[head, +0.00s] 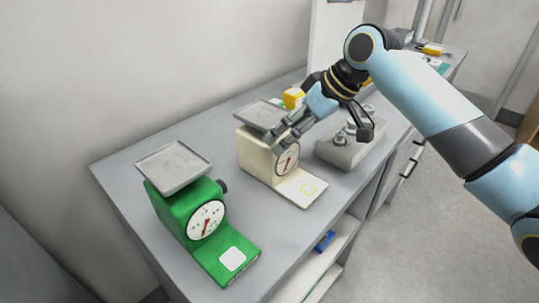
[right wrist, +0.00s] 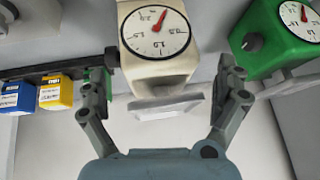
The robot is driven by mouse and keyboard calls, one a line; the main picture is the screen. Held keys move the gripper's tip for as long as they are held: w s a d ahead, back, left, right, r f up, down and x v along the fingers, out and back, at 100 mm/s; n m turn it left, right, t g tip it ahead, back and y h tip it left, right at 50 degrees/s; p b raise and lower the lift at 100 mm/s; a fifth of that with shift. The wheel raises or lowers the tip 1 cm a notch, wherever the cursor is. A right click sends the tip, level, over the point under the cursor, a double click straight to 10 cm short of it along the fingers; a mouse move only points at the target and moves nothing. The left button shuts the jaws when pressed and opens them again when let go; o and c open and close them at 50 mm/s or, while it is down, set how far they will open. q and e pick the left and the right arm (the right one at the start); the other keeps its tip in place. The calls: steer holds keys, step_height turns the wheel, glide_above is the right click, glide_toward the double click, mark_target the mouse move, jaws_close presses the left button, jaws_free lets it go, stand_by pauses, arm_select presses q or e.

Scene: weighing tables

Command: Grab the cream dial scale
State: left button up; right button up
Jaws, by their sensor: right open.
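The cream dial scale (head: 258,157) stands upright on the grey table, with a grey pan (head: 262,114) on top and a round white dial with a red needle. In the right wrist view the cream scale (right wrist: 157,71) sits upper middle, between the fingertips. My right gripper (head: 285,133) is at the scale's upper part, partly covering its pan and dial. In the right wrist view my right gripper (right wrist: 166,68) is open, one finger on each side of the scale. I cannot tell whether the fingers touch it. My left gripper is not in view.
A green dial scale (head: 180,205) stands to the left of the cream one. A grey block with metal weights (head: 345,152) stands close on the right. Blue (right wrist: 17,96) and yellow (right wrist: 56,93) boxes show in the wrist view.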

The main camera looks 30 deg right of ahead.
mark_target(282, 159)
steer(key=shift+x, duration=1.55)
steer(key=shift+s, duration=0.1)
steer(key=c, duration=1.2)
steer(key=shift+c, duration=1.3)
steer(key=shift+r, duration=0.15)
